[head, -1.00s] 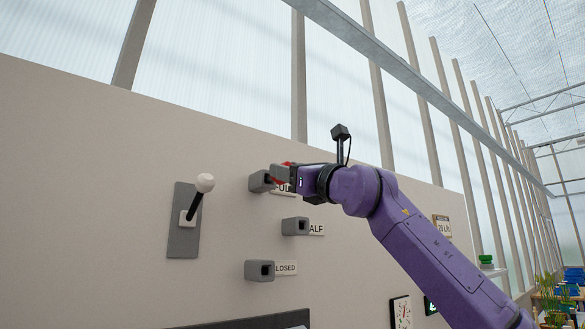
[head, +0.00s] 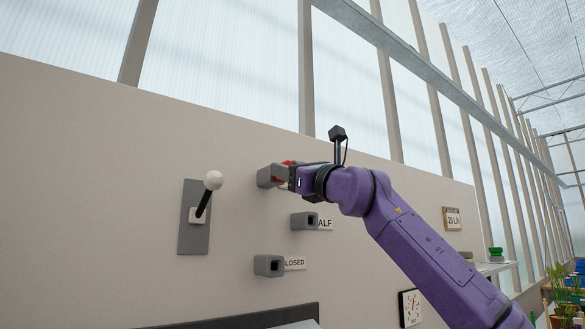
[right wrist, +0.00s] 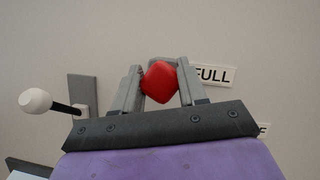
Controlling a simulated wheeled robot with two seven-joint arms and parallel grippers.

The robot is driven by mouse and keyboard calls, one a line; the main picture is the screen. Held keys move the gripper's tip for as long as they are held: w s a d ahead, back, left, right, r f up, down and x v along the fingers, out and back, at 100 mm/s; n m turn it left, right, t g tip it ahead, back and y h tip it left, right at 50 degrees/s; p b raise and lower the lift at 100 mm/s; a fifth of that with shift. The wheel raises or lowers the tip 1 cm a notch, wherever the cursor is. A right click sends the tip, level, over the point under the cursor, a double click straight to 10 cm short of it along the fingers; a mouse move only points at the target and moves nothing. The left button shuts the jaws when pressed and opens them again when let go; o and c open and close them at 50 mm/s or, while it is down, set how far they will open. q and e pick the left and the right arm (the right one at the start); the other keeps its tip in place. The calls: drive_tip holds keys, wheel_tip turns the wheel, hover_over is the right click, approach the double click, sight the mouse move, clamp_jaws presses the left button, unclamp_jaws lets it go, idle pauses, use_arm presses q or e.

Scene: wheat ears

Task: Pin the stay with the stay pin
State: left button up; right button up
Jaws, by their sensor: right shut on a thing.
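The red stay pin (head: 287,164) is held in my right gripper (head: 284,174) at the top grey socket (head: 266,176) on the wall. In the right wrist view the pin's red head (right wrist: 159,82) sits between the two fingers of my shut right gripper (right wrist: 159,84), with the FULL label (right wrist: 213,75) beside it. The head hides most of the socket there, so I cannot tell how deep the pin sits. A lever with a white knob (head: 213,180) stands on a grey plate (head: 193,238) to the left. My left gripper is out of view.
Two more grey sockets, one labelled HALF in part (head: 305,221) and one CLOSED in part (head: 268,265), stay empty below. A sign (head: 452,218) and a clock-like dial (head: 409,308) hang to the right. The wall between the lever and sockets is clear.

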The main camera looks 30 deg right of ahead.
drive_tip(key=shift+w, duration=0.25)
drive_tip(key=o, duration=1.3)
drive_tip(key=shift+a, duration=0.1)
drive_tip(key=shift+c, duration=0.2)
drive_tip(key=b+v, duration=0.7)
drive_tip(key=v, duration=0.3)
drive_tip(key=shift+s, duration=0.25)
drive_tip(key=shift+f, duration=0.1)
